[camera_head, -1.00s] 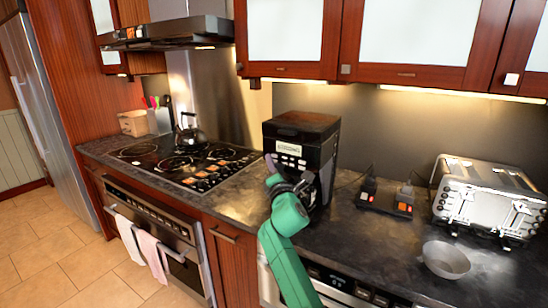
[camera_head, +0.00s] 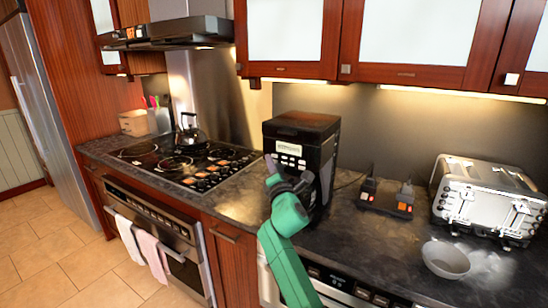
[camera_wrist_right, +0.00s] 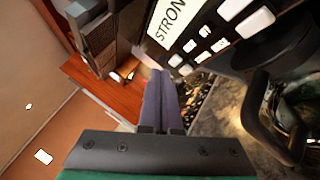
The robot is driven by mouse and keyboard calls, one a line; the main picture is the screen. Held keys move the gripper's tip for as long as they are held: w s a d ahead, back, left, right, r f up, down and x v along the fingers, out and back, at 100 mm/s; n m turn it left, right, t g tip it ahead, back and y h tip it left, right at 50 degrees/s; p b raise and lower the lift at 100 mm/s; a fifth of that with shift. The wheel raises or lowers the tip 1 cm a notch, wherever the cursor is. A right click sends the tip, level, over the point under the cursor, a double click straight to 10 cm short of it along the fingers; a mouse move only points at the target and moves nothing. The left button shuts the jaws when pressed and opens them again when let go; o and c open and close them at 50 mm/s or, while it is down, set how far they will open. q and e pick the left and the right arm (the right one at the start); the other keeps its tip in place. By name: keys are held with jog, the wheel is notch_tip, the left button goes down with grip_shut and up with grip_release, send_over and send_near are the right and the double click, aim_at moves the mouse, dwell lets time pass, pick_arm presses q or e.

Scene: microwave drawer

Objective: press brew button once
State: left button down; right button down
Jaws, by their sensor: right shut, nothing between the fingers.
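The black coffee maker (camera_head: 318,134) stands on the counter between the stove and the toaster. Its front has a display and rows of pale buttons (camera_head: 291,161). The wrist view shows the label "STRON" (camera_wrist_right: 172,20) and several white buttons (camera_wrist_right: 204,32) close up; no button name is readable. My right gripper (camera_head: 269,160) is shut and empty, its tips at the lower left edge of the button panel. In the wrist view the closed fingers (camera_wrist_right: 157,75) point toward the lower-left buttons. I cannot tell whether they touch. My left gripper is not in view.
A stove (camera_head: 180,162) with a kettle (camera_head: 189,134) is to the left. A small black device with orange switches (camera_head: 386,197), a metal toaster (camera_head: 485,195) and a grey bowl (camera_head: 445,259) are to the right. Cabinets hang above.

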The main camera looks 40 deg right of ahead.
dwell(0.8)
jog(key=shift+w+d, duration=0.15)
jog(key=shift+d, duration=0.3)
jog(key=shift+d, duration=0.25)
dwell(0.3)
jog(key=shift+a, duration=0.75)
jog(key=shift+s+a, duration=0.3)
jog(key=shift+a, duration=0.5)
jog(key=shift+s+a, duration=0.3)
jog(key=shift+a, duration=0.45)
jog(key=shift+s+a, duration=0.3)
jog(key=shift+a, duration=0.5)
